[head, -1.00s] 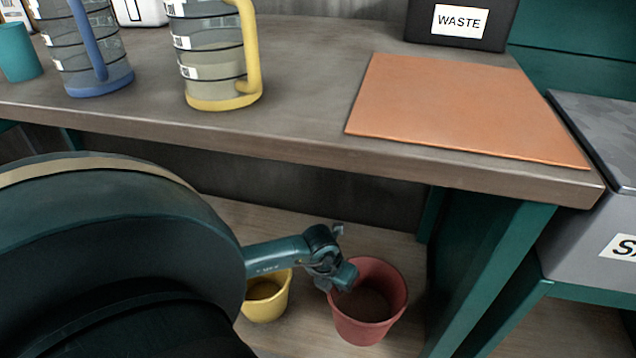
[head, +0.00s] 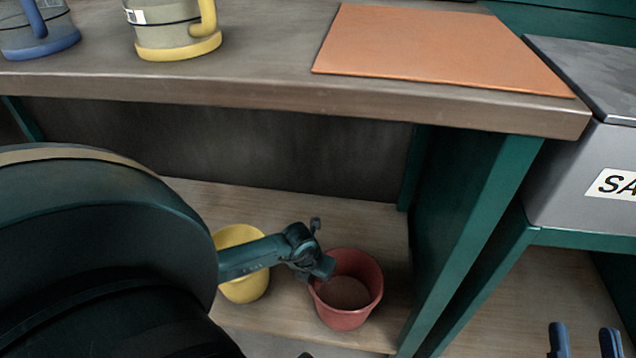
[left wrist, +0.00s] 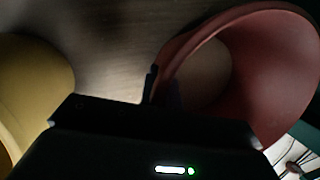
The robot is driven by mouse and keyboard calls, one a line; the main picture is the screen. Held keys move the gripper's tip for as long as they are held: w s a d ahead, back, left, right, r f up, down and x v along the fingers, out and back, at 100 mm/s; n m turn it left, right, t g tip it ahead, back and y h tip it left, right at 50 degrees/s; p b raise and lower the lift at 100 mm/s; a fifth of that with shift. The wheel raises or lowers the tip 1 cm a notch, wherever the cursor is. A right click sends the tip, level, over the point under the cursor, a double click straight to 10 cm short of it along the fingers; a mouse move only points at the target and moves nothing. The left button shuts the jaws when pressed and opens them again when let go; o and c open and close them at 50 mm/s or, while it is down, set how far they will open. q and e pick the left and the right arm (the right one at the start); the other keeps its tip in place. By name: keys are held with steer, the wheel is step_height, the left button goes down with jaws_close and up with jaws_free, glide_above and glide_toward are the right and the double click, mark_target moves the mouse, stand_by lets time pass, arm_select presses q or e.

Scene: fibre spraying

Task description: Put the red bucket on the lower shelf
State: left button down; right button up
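The red bucket (head: 345,293) is upright over the lower shelf (head: 295,325), to the right of a yellow bucket. I cannot tell if its base touches the boards. My left gripper (head: 322,268) is at the bucket's left rim in the head view. In the left wrist view, dark fingers (left wrist: 160,86) straddle the wall of the red bucket (left wrist: 277,75) and appear shut on it; the inner finger is hard to see. My right gripper (head: 584,343) shows two separate fingertips at the bottom right, open and empty.
The yellow bucket (head: 246,281) stands close by on the left, partly behind my left arm. A green shelf panel (head: 465,225) closes the right side. The tabletop (head: 260,50) overhangs the shelf, bearing jugs and an orange mat (head: 440,52). A grey bin (head: 590,150) stands at right.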

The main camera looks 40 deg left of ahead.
arm_select(q)
steer(key=c, duration=2.1)
jaws_free()
steer(key=shift+f, duration=0.15)
steer(key=o, duration=0.5)
steer(key=shift+c, duration=0.2)
arm_select(e)
steer(key=shift+f, duration=0.15)
arm_select(q)
steer(key=p+v, duration=0.5)
steer(key=v, duration=0.7)
steer(key=shift+p, duration=0.35)
arm_select(e)
steer(key=shift+s+d+f+n+g+h, duration=0.25)
steer(key=shift+d+f+g+h, duration=0.2)
steer(key=shift+h, duration=0.35)
steer(key=shift+r, duration=0.2)
